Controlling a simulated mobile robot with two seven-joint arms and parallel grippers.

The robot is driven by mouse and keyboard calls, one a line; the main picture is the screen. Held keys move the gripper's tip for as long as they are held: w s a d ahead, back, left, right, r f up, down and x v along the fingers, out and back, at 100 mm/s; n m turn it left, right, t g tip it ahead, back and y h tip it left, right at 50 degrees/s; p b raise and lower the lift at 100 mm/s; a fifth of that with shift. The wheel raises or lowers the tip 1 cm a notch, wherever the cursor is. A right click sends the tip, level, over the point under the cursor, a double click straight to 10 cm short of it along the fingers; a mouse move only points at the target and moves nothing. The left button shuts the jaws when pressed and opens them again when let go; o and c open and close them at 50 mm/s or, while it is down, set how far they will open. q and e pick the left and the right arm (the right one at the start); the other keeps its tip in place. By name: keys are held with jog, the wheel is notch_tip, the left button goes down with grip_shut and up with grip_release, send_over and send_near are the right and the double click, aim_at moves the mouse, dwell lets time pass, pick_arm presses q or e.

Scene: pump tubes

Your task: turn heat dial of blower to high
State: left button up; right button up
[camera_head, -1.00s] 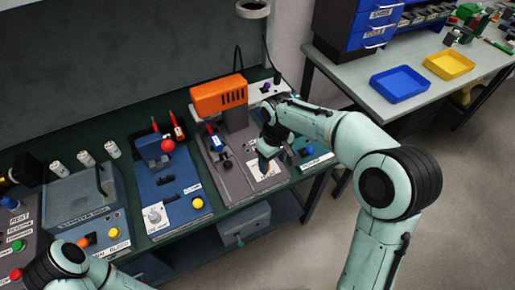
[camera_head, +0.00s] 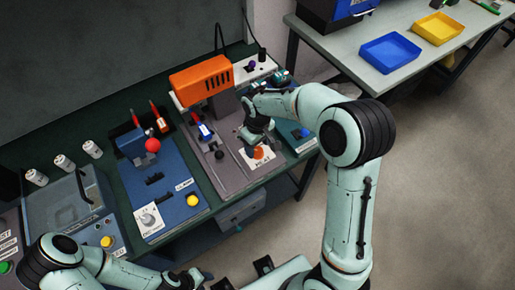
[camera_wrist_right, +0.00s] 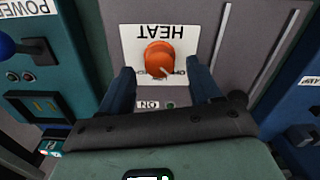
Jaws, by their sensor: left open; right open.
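The blower (camera_head: 202,82) is an orange box on a grey stand in the head view. Its orange heat dial (camera_head: 258,153) sits on a white label on the grey panel. In the right wrist view the dial (camera_wrist_right: 158,57) lies under the upside-down word HEAT, with a pale pointer line towards the lower right. The small setting words beside it are too unclear to read. My right gripper (camera_wrist_right: 160,72) is open, one finger on each side of the dial, not visibly touching it. My left gripper (camera_head: 196,277) is low in the head view, empty and away from the bench panels.
A blue press panel (camera_head: 165,195) with a white knob and yellow button stands left of the blower. A teal POWER panel (camera_wrist_right: 35,75) is close beside my right gripper in the wrist view. Blue (camera_head: 390,53) and yellow (camera_head: 437,28) trays lie on the other table.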

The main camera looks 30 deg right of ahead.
jog(key=shift+f, duration=1.2)
jog(key=c, duration=1)
jog(key=shift+c, duration=0.2)
